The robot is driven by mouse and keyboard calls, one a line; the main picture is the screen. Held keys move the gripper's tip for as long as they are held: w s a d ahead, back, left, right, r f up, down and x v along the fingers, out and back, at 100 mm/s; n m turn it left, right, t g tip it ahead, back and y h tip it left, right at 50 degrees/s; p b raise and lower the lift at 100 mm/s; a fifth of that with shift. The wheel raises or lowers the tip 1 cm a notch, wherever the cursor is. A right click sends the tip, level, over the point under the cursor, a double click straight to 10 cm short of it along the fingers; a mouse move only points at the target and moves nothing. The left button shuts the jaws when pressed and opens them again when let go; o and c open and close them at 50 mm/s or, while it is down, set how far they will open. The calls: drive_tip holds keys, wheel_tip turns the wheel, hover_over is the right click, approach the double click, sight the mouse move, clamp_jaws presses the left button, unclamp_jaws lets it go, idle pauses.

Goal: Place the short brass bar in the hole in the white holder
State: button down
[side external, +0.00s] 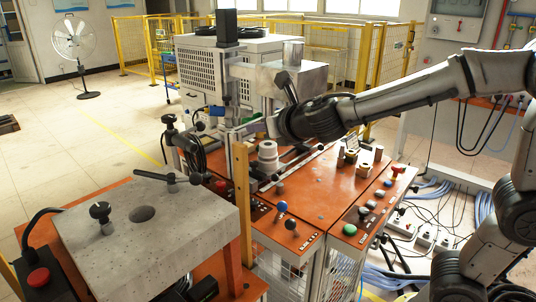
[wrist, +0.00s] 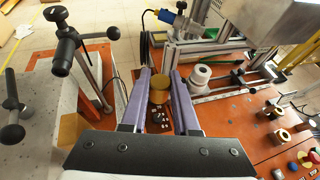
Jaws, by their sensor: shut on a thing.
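My gripper (wrist: 161,82) is shut on a brass cylinder, the short brass bar (wrist: 158,90), which is upright between the two fingers in the wrist view. The white holder (wrist: 200,77) is a stepped round piece just to the right of the fingers, apart from the bar. In the side view the white holder (side external: 267,158) stands on the orange table, below my gripper (side external: 240,130). The fingers there point left, and the held bar is hard to make out. The holder's top shows a dark hole in the wrist view.
Several brass pieces (wrist: 280,137) stand on the orange table (wrist: 235,125) to the right. A tan post (side external: 241,205) rises near the fingers. A grey block with clamp handles (side external: 145,230) stands at left. The machine's metal frame and a grey box (side external: 300,77) stand behind.

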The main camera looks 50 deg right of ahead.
drive_tip(key=r, duration=0.3)
drive_tip(key=shift+w+d+r, duration=0.2)
drive_tip(key=shift+d+r, duration=0.05)
drive_tip(key=shift+r, duration=0.15)
drive_tip(key=w+d+n+y, duration=0.2)
drive_tip(key=d+n+y, duration=0.35)
drive_tip(key=d, duration=0.95)
hover_over(268, 158)
drive_tip(key=w+d, duration=0.1)
drive_tip(key=d, duration=0.1)
drive_tip(key=shift+y, duration=0.45)
wheel_tip(268, 158, down, 14)
drive_tip(key=shift+w+d+f, duration=0.1)
drive_tip(key=shift+w+f, duration=0.15)
drive_tip(key=shift+f, duration=0.85)
drive_tip(key=shift+w+d+f, duration=0.1)
drive_tip(key=shift+w+f, duration=0.15)
drive_tip(key=shift+f, duration=0.8)
